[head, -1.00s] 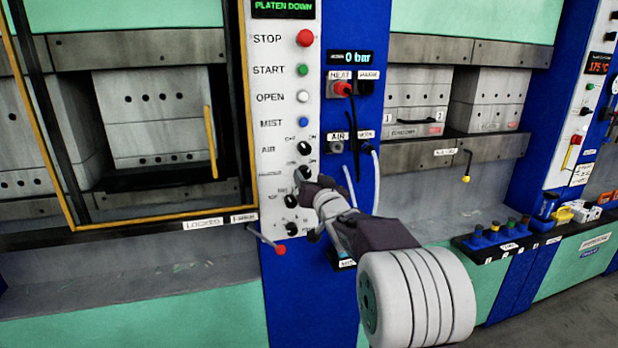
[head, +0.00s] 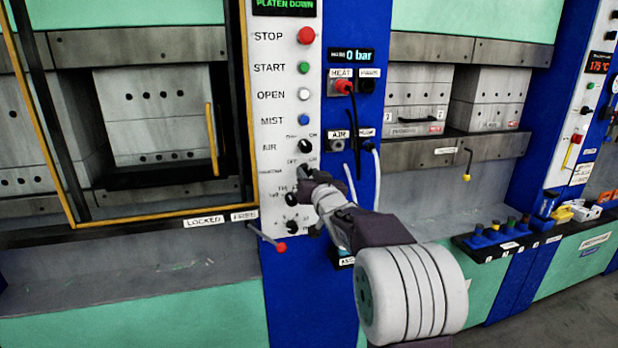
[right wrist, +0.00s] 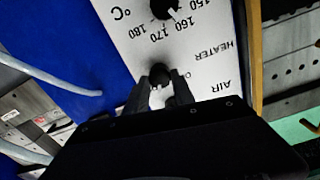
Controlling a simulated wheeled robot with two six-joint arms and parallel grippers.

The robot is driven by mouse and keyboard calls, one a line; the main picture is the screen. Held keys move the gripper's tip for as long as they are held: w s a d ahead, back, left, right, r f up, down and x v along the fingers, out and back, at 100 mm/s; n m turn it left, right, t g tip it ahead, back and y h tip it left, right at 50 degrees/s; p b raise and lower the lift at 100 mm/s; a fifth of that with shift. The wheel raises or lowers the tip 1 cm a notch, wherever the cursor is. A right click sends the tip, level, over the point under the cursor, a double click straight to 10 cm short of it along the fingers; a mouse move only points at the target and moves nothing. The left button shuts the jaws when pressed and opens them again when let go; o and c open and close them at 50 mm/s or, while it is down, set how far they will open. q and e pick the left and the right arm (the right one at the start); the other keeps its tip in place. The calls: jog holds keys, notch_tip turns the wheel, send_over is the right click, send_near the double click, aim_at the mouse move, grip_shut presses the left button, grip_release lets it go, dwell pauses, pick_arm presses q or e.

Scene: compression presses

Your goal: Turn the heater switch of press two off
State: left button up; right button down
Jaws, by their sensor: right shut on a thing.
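The heater switch is a black knob beside the word HEATER in the right wrist view (right wrist: 160,74). In the head view it sits on the white control panel (head: 272,80), below the AIR knob (head: 305,146), and is mostly hidden by my right gripper (head: 303,184). My right gripper's two dark fingers (right wrist: 161,90) are shut on the heater switch, one on each side. Its pointer and exact setting are not clear. My left gripper is not in view.
A temperature dial (right wrist: 164,8) sits beside the heater switch. A red-tipped lever (head: 280,248) sticks out below the panel. A blue post (head: 350,110) with HEAT and AIR sockets and hanging cables stands to the right. A yellow-framed guard door (head: 160,217) is at the left.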

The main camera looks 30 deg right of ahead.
jog(key=n+b, duration=0.3)
jog(key=n, duration=0.2)
jog(key=shift+f, duration=0.15)
jog(key=n+b, duration=0.1)
jog(key=n, duration=0.2)
jog(key=shift+n, duration=0.3)
jog(key=shift+n+b, duration=0.65)
jog(key=shift+n, duration=0.45)
jog(key=c, duration=1.1)
grip_release()
jog(key=shift+o, duration=0.2)
